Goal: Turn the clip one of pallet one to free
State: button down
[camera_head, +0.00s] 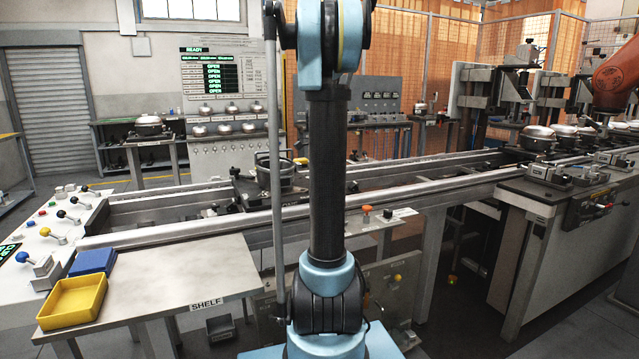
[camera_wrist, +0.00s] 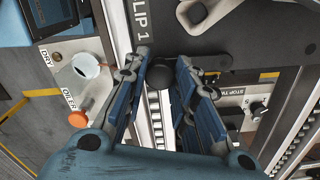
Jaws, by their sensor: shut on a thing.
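Clip one shows in the wrist view as a black ball knob (camera_wrist: 158,76) beside a dark plate, which carries a label partly cut off to "LIP 1" (camera_wrist: 142,25). My gripper (camera_wrist: 161,68) has its two blue-padded fingers on either side of this knob and is shut on it. The rest of the clip's lever is hidden or too dark to make out. The dark plate (camera_wrist: 235,35) appears to be part of pallet one. In the head view, a dark pallet (camera_head: 240,190) sits on the conveyor, partly behind my arm. My gripper cannot be made out there.
In the wrist view, a white cup-like part (camera_wrist: 86,65) and an orange knob (camera_wrist: 78,118) sit left of my fingers. A stop lever (camera_wrist: 257,108) is at the right. In the head view, a shelf (camera_head: 190,265) holds yellow (camera_head: 72,302) and blue (camera_head: 93,262) bins.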

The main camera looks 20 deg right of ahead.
jog(key=shift+w+r, duration=0.1)
jog(key=shift+w, duration=0.2)
jog(key=c, duration=1.4)
grip_release()
jog(key=shift+a, duration=0.1)
jog(key=shift+o, duration=0.4)
jog(key=shift+s, duration=0.1)
notch_tip(320, 180, up, 12)
jog(key=s+a+f+n, duration=0.5)
jog(key=s+f+n, duration=0.2)
jog(key=s, duration=0.4)
jog(key=s+a+f+n+t, duration=0.1)
jog(key=s+a+f+n, duration=0.3)
jog(key=s+f, duration=0.6)
jog(key=s+a+f+n+t, duration=0.1)
jog(key=s+a+f+n, duration=0.4)
jog(key=s+f+n, duration=0.4)
jog(key=s, duration=0.3)
jog(key=shift+s+a+n, duration=0.3)
jog(key=shift+s+a, duration=0.05)
